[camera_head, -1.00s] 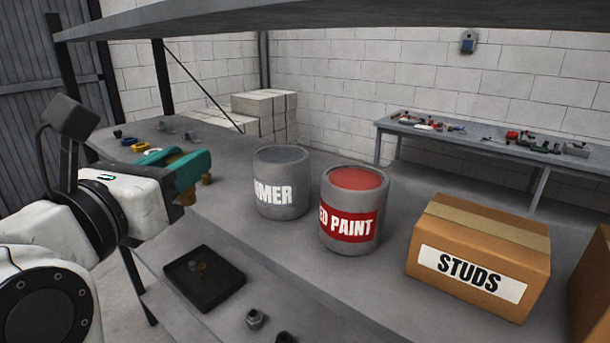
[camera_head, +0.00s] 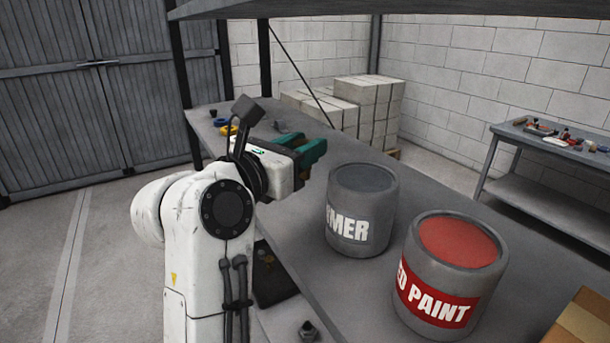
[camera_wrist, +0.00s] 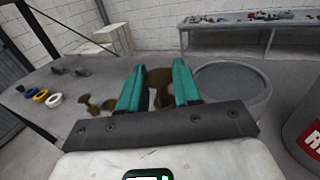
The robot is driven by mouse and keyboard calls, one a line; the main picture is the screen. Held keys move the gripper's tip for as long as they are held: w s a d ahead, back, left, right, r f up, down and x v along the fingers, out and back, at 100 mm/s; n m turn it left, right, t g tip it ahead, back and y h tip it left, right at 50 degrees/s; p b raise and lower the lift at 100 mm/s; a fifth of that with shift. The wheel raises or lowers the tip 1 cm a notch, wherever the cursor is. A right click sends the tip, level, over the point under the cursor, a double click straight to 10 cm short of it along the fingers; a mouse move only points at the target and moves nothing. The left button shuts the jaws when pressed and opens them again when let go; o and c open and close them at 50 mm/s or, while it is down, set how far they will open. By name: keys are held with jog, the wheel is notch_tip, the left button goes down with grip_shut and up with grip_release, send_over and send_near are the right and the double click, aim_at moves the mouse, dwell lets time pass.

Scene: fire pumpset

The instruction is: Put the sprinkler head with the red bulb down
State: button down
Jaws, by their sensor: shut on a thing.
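My gripper (camera_head: 314,147) is out over the shelf board, to the left of the primer can. In the wrist view its teal fingers (camera_wrist: 159,72) are shut on a brass sprinkler head (camera_wrist: 159,82), held between them. The bulb's colour cannot be made out. In the head view the held head is hidden by the fingers. Another brass fitting (camera_wrist: 89,105), looking like a sprinkler head, stands on the board left of the fingers in the wrist view.
The grey primer can (camera_head: 361,210) and red paint can (camera_head: 451,275) stand right of my gripper. A dark tray (camera_head: 275,282) lies nearer, partly behind my arm. Blue and yellow rings (camera_head: 227,129) lie farther left. A nut (camera_head: 308,331) sits near the front edge.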

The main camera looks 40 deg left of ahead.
jog(key=w+a+f, duration=0.1)
jog(key=f, duration=0.1)
jog(key=w+a+f+p, duration=0.1)
jog(key=w+a+f, duration=0.3)
jog(key=f, duration=0.1)
jog(key=shift+w, duration=0.2)
jog(key=shift+f+p, duration=0.85)
jog(key=shift+f, duration=0.7)
jog(key=shift+f, duration=0.15)
jog(key=c, duration=0.8)
grip_release()
jog(key=shift+s+r, duration=0.1)
jog(key=shift+r, duration=0.1)
jog(key=shift+s+b, duration=1.35)
jog(key=shift+s, duration=4.6)
